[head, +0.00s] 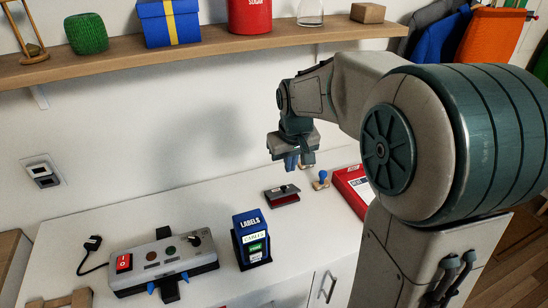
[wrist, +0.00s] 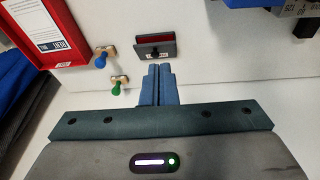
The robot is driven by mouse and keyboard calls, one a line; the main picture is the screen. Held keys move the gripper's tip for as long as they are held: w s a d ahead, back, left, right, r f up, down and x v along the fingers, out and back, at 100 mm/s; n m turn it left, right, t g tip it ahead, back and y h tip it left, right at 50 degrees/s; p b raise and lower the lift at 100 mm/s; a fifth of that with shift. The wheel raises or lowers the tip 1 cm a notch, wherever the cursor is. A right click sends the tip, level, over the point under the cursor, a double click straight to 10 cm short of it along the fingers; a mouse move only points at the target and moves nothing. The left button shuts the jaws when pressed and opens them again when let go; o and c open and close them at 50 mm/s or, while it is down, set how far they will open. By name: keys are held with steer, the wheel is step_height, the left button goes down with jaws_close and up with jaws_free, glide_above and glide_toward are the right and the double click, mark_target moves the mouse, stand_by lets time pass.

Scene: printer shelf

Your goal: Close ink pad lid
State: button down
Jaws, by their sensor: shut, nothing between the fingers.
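The ink pad (head: 283,198) lies on the white cabinet top, below my gripper in the head view. It has a dark grey lid with a small dark knob, and red shows along its edge. The lid looks tilted and partly open, though how far is hard to tell. In the wrist view the ink pad (wrist: 154,50) sits just beyond my fingertips, with red along its far and right edges. My gripper (head: 291,163) points down above the cabinet top, apart from the pad. Its blue fingers (wrist: 159,72) are together and empty.
Wooden stamps with a blue handle (wrist: 101,60) and a green handle (wrist: 117,88) stand beside the pad. A red box (head: 354,189) lies to the right. A blue labels box (head: 250,237) and a grey switch panel (head: 165,263) stand to the left. A wooden shelf (head: 200,50) runs above.

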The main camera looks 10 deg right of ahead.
steer(key=w+f, duration=0.3)
steer(key=w, duration=0.7)
steer(key=shift+n+y, duration=0.3)
steer(key=shift+s+d+p+x, duration=0.2)
steer(key=shift+p+x, duration=0.15)
steer(key=shift+x, duration=1.85)
steer(key=shift+s+d+p+x, duration=0.2)
steer(key=shift+s+p+x, duration=0.1)
steer(key=shift+x, duration=1.95)
steer(key=shift+s+d+p+x, duration=0.2)
steer(key=shift+p+x, duration=0.15)
steer(key=shift+x, duration=1.85)
steer(key=shift+f, duration=0.2)
